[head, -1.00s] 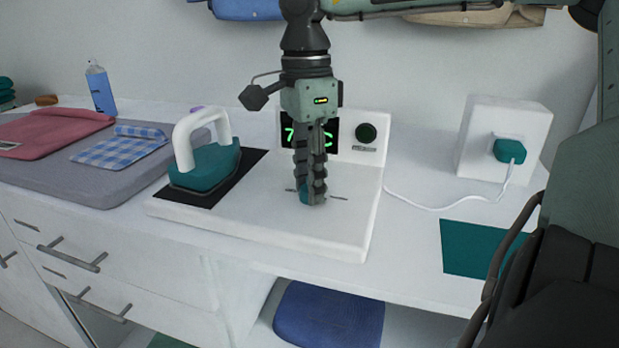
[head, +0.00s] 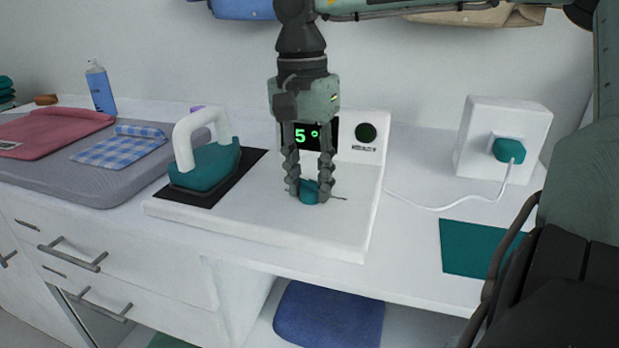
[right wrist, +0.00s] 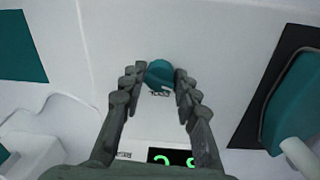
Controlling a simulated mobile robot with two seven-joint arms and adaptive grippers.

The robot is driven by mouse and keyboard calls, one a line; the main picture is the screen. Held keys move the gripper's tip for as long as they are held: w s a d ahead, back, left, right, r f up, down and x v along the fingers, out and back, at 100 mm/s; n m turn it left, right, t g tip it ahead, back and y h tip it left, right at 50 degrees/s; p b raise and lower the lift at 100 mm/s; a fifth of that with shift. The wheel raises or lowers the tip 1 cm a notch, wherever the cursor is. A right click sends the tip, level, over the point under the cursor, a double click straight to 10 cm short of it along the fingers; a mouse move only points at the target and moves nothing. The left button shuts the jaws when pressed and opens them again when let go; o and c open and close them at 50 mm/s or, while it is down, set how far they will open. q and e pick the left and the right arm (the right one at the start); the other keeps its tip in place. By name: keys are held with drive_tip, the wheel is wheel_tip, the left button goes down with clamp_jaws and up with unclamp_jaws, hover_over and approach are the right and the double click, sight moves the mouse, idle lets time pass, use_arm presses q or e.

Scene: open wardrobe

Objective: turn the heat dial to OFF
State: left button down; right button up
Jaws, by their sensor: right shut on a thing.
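The teal heat dial (head: 310,193) stands on the white station base (head: 250,221). My right gripper (head: 309,195) points straight down and is shut on the dial, with a finger on each side. In the right wrist view the dial (right wrist: 159,73) sits between the two fingertips. Small marks beside the dial are too small to read. A lit green display (head: 306,135) behind the gripper is partly hidden by the fingers; a 5 and a degree sign show. A dark round light (head: 365,132) is right of the display. My left gripper is not in view.
A teal iron (head: 205,163) with a white handle stands on a black pad left of the dial. A white socket box (head: 505,138) with a teal plug and white cable is at the right. A teal mat (head: 480,248) lies at the front right.

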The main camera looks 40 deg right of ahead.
sight(305, 180)
idle(0.5)
drive_tip(key=o, duration=1.1)
drive_tip(key=shift+o, duration=0.2)
wheel_tip(305, 180, up, 12)
drive_tip(key=shift+w+a, duration=0.15)
drive_tip(key=shift+w, duration=0.2)
